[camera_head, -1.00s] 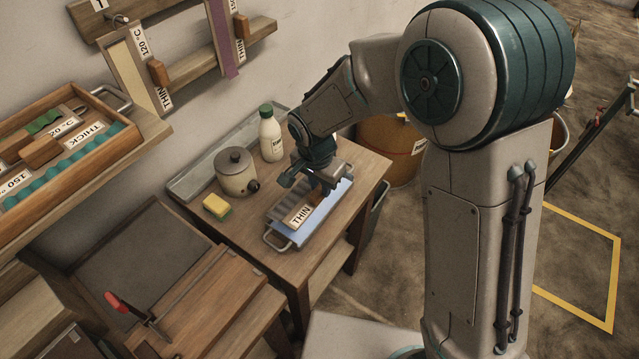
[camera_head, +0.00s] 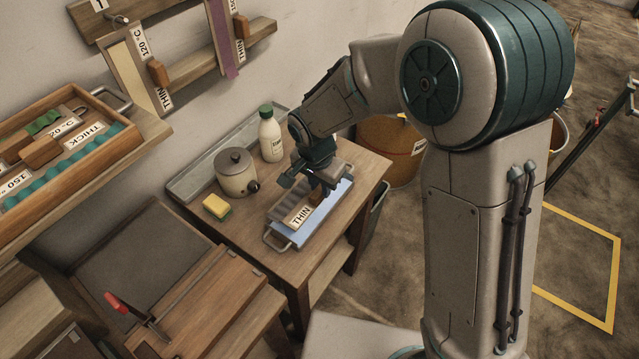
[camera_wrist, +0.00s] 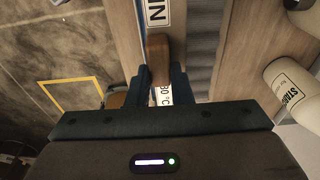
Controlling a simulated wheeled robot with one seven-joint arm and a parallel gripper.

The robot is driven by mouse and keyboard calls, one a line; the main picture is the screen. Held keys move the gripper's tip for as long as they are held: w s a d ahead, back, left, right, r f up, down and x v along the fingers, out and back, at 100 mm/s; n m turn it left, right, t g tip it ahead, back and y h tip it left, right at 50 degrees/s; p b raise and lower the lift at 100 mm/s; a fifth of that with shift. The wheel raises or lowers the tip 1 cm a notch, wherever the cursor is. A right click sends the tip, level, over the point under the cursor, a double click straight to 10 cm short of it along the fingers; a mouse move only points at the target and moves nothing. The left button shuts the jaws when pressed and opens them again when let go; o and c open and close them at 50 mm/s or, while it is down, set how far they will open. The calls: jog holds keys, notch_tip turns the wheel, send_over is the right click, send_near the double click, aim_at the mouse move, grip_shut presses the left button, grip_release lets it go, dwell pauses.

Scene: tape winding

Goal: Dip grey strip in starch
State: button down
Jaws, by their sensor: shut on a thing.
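My gripper (camera_head: 318,184) is shut on a small brown wooden grip, which shows between the fingers in the wrist view (camera_wrist: 159,60). The grip belongs to the strip labelled THIN (camera_head: 300,217). A second label, partly hidden and ending in "0 °C", shows near the fingers in the wrist view. The strip lies over the shallow metal tray (camera_head: 273,240) with pale blue liquid. A ribbed grey surface lies beside the label. I cannot tell how far the strip is in the liquid.
A white bottle with a green cap (camera_head: 270,135), a lidded pot (camera_head: 236,172) and a yellow-green sponge (camera_head: 217,207) stand behind the tray. The bottle's label in the wrist view (camera_wrist: 290,85) begins with "STAR". A bin (camera_head: 392,150) stands beyond the table.

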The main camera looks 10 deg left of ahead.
jog(key=shift+r, duration=0.1)
jog(key=shift+r+p, duration=1.4)
jog(key=shift+r, duration=1)
